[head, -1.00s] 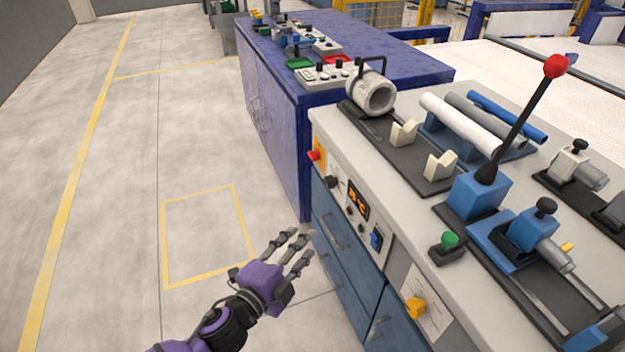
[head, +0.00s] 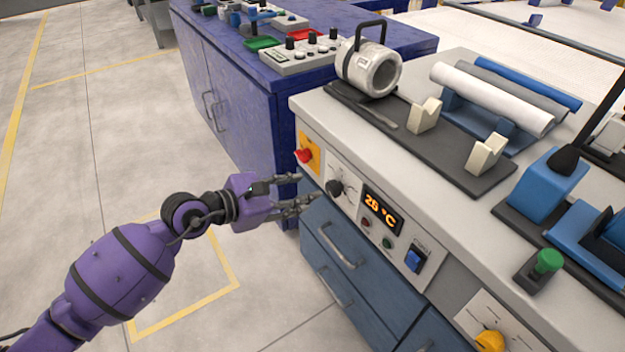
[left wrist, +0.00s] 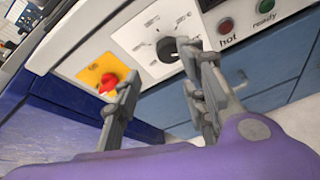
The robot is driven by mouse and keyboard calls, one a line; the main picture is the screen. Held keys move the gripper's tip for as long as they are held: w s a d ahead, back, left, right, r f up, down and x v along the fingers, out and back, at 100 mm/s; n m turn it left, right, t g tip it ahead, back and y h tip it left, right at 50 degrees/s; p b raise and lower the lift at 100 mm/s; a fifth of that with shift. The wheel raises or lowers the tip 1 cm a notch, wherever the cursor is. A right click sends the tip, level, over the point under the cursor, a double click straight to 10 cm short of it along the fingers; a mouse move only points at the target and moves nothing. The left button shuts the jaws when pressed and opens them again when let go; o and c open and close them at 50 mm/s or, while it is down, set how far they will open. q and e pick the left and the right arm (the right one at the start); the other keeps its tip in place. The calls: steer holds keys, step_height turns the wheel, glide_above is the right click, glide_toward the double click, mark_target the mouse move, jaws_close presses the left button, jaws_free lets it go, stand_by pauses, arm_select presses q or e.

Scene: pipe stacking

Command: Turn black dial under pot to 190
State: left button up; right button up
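The black dial (head: 335,187) sits on a white scale plate on the bench's front panel, below the cylindrical pot (head: 369,68) with a black handle. In the left wrist view the dial (left wrist: 168,49) is ahead of the fingers, with a gap to them. My left gripper (head: 298,194) is just left of and slightly below the dial, fingers spread and empty. In the left wrist view the gripper (left wrist: 165,95) has its fingers apart, one side near the red knob. My right gripper is out of view.
A red knob (head: 304,156) on a yellow plate is left of the dial. A blue switch (head: 413,261) and small red and green buttons are to its right. Drawers (head: 345,258) with handles lie below. Open floor is at left.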

mark_target(327, 185)
arm_select(q)
steer(key=d, duration=0.2)
steer(key=w+d+f, duration=0.1)
steer(key=b+x, duration=0.1)
steer(key=x, duration=0.2)
steer(key=shift+w+d+f, duration=0.15)
steer(key=shift+w+f, duration=0.05)
steer(key=shift+w, duration=0.05)
steer(key=shift+w+d, duration=0.2)
steer(key=shift+d, duration=0.05)
steer(key=shift+w+d+f, duration=0.1)
steer(key=shift+w+f, duration=0.05)
steer(key=c, duration=0.8)
steer(key=shift+c, duration=0.9)
steer(key=shift+w, duration=0.1)
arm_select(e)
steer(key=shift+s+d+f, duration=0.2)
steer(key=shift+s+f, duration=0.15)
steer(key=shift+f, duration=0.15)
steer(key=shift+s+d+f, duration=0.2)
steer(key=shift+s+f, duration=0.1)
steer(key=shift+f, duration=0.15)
